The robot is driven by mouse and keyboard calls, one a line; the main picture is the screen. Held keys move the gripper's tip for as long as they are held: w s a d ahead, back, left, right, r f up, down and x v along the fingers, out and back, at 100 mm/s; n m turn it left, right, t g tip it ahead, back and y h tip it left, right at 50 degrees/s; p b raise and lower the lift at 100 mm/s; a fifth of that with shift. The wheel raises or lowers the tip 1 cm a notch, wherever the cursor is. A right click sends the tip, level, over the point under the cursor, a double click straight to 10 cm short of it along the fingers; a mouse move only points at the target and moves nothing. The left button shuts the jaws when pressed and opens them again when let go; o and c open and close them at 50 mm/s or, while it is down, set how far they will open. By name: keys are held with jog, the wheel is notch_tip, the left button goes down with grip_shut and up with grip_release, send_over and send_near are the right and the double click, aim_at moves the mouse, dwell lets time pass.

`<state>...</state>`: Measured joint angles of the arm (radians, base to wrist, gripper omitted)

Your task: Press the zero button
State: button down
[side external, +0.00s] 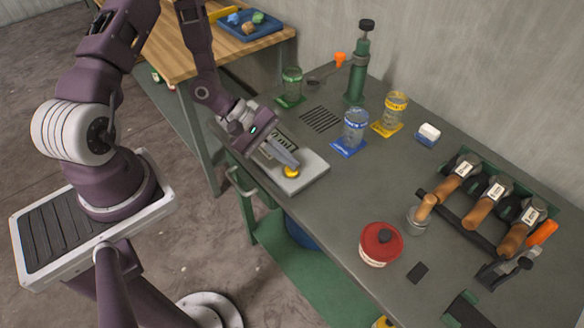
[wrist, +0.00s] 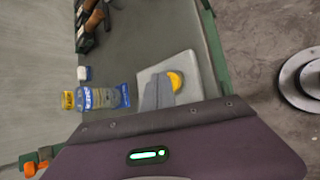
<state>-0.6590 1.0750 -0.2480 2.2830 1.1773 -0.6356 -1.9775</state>
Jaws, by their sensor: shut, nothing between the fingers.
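A light grey scale (side external: 312,172) lies flat near the front edge of the grey bench. A round yellow button (side external: 291,172) sits on its front part. In the wrist view the scale (wrist: 187,63) and the button (wrist: 176,80) show just beyond my fingers. My gripper (side external: 295,164) is shut and empty, tilted down, with its fingertips right at the button and partly covering it. In the wrist view my gripper's fingers (wrist: 158,93) overlap the scale beside the button. I cannot tell whether they touch the button. The scale's display is partly hidden behind my gripper.
Behind the scale stand a blue-labelled jar (side external: 355,127), a yellow-labelled jar (side external: 394,107) and a green-labelled jar (side external: 291,82). A green stand (side external: 358,75) rises at the back.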

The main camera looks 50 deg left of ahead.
jog(key=shift+r, duration=0.55)
jog(key=shift+r, duration=2.55)
jog(key=a+r+m+y, duration=0.3)
jog(key=a+m+y, duration=0.1)
jog(key=a+y, duration=0.1)
notch_tip(320, 180, up, 16)
jog(key=m+y, duration=0.6)
jog(key=m, duration=0.1)
send_over(288, 168)
jog(key=s+a, duration=0.7)
jog(key=s, duration=0.1)
jog(key=s+d+r+m+h, duration=0.3)
jog(key=s+d, duration=0.4)
jog(key=s, duration=0.3)
jog(key=shift+r+m+h, duration=0.3)
jog(key=shift+r+m, duration=0.25)
jog(key=shift+m, duration=0.55)
